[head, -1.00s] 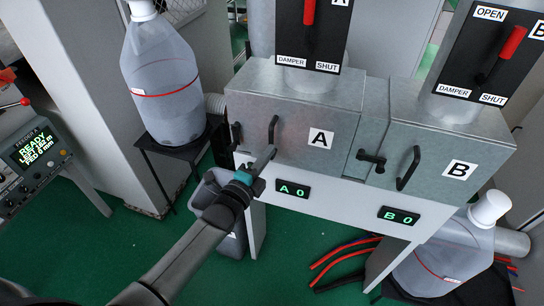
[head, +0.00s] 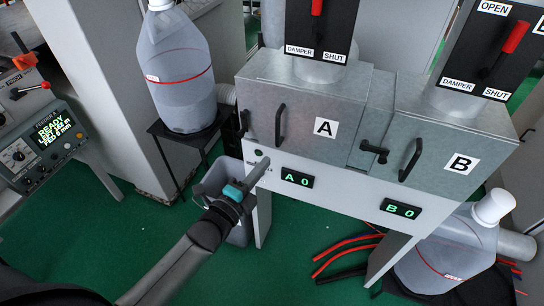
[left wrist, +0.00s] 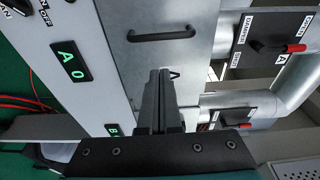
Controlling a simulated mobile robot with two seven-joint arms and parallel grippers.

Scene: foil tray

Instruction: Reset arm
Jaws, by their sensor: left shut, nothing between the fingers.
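My left gripper (head: 262,166) is shut and empty, with a teal band behind its fingers. In the head view it appears in front of the white panel under door A, below and left of the door A handle (head: 280,124), apart from it in the picture. In the left wrist view the dark fingers (left wrist: 160,95) are together, with a black door handle (left wrist: 161,35) beyond them. The left arm reaches in from the bottom left. My right gripper is not in view.
Metal boxes A (head: 322,90) and B (head: 440,125) stand ahead, with displays reading A 0 (head: 297,177) and B 0 (head: 401,208). A grey bin (head: 238,234) is below the gripper. A large bottle (head: 177,75) stands on a black stand. A control console (head: 45,135) is left. Hoses lie lower right.

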